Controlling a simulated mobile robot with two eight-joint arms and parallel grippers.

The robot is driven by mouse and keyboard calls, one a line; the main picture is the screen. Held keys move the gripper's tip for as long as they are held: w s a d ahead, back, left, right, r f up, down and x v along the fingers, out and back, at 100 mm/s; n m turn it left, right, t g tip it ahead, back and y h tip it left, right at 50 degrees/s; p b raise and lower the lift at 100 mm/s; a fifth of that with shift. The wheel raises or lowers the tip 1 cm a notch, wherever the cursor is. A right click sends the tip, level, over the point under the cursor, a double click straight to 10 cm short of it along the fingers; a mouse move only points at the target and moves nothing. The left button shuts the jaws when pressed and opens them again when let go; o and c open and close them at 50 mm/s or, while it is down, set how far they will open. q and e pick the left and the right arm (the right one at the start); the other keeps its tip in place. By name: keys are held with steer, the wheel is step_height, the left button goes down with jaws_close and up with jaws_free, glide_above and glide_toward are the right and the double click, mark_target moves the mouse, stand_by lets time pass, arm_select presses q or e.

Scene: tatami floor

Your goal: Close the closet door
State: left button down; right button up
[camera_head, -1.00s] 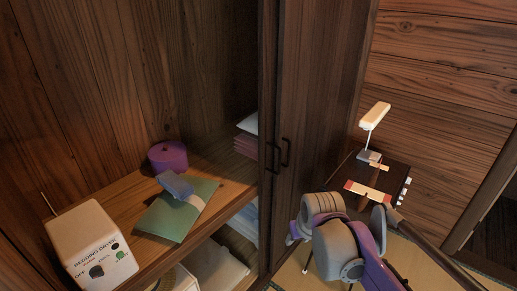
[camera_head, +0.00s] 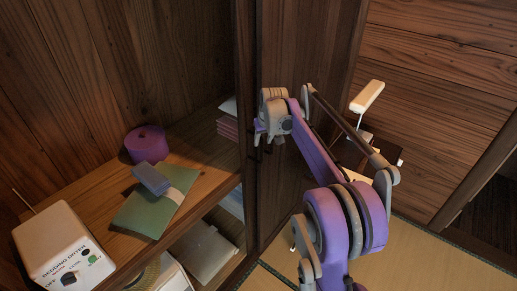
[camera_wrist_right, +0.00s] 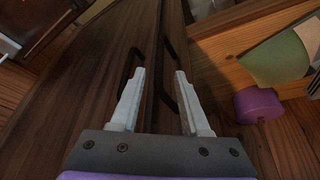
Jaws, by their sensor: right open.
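The dark wooden closet door (camera_head: 305,60) stands right of the open closet shelves in the head view. Its planks and two dark bar handles (camera_wrist_right: 168,60) on either side of a seam show in the wrist view. My right gripper (camera_head: 262,132) is in front of the door at handle height, hiding most of the handles in the head view. In the wrist view its two pale fingers (camera_wrist_right: 159,72) are open, close to the handles. I cannot tell whether they touch. My left gripper is not in view.
A white lamp (camera_head: 367,97) stands behind my right arm. Tatami (camera_head: 420,250) is clear at lower right.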

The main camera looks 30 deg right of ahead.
mark_target(261, 150)
steer(key=x, duration=0.8)
steer(key=shift+w+f, duration=0.1)
jaws_close()
stand_by(1.2)
